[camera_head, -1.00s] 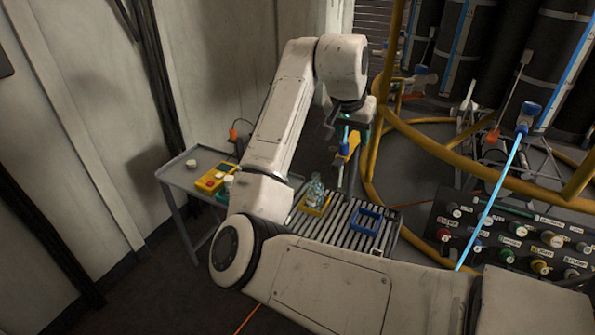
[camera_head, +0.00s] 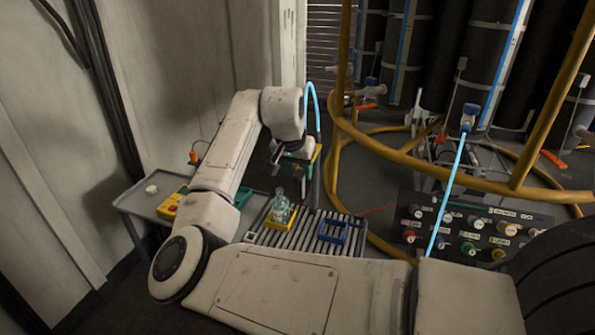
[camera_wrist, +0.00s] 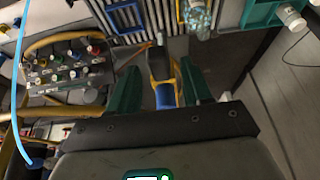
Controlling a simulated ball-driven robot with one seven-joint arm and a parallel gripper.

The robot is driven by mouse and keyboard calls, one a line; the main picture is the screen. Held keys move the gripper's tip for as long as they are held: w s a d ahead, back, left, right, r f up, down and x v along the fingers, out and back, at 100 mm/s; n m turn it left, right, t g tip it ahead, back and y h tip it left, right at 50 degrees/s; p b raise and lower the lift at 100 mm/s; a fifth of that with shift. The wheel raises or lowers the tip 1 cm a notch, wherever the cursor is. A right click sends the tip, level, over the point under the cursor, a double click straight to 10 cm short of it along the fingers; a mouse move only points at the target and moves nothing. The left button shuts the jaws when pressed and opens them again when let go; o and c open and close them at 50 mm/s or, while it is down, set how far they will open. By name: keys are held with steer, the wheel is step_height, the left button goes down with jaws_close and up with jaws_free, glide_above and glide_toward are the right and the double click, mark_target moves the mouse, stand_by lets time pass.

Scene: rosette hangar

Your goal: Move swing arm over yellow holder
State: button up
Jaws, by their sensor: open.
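The yellow holder (camera_head: 270,224) sits on the roller rack with a clear bottle (camera_head: 281,208) standing in it. The bottle also shows at the top of the wrist view (camera_wrist: 197,18). The swing arm (camera_wrist: 160,62), dark with yellow sides and a blue end, lies between the green fingers of my gripper (camera_wrist: 162,90). My gripper is open around it, with a gap visible at the sides. In the head view my gripper (camera_head: 297,158) is above and behind the yellow holder and largely covers the swing arm; a yellow part shows to its right.
A blue holder (camera_head: 333,231) sits on the roller rack (camera_head: 290,240) to the right. A grey side table (camera_head: 140,200) carries a yellow box and a white cup. A control panel (camera_head: 470,228) with coloured knobs and a thick yellow pipe frame (camera_head: 430,160) stand at the right.

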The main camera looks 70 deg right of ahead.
steer(key=shift+d+f, duration=0.2)
steer(key=shift+f, duration=0.25)
jaws_close()
stand_by(0.5)
